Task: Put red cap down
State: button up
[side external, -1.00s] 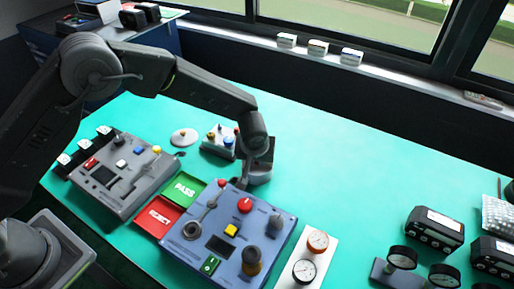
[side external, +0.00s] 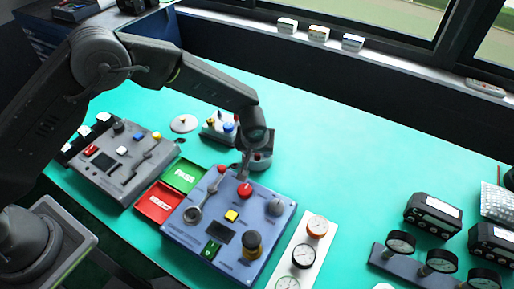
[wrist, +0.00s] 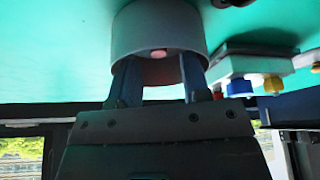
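My gripper (wrist: 160,74) reaches down over a grey cylinder (wrist: 160,22). The fingertips are partly hidden.
A blue panel (side external: 275,208) with a red knob (side external: 245,190) lies just in front of the cylinder. Green (side external: 184,173) and red trays (side external: 158,202) lie left of it. Gauges (side external: 304,256) stand to the right.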

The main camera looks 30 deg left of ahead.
dwell(0.5)
jog(key=shift+r, duration=3.55)
notch_tip(320, 180, up, 11)
send_over(256, 155)
jog(key=s+a, duration=0.4)
jog(key=a, duration=0.1)
jog(key=s+a+r+m, duration=0.2)
jog(key=s+a+r, duration=0.4)
jog(key=s+r, duration=0.15)
jog(key=s+a+r+m, duration=0.1)
jog(key=s+a, duration=0.1)
jog(key=s, duration=0.7)
jog(key=s+a+r+m+t+h, duration=0.1)
jog(key=s+a+r, duration=0.1)
jog(key=s, duration=0.8)
jog(key=shift+a+r+t+h, duration=0.15)
jog(key=shift+a+t+h, duration=0.15)
jog(key=shift+a, duration=0.4)
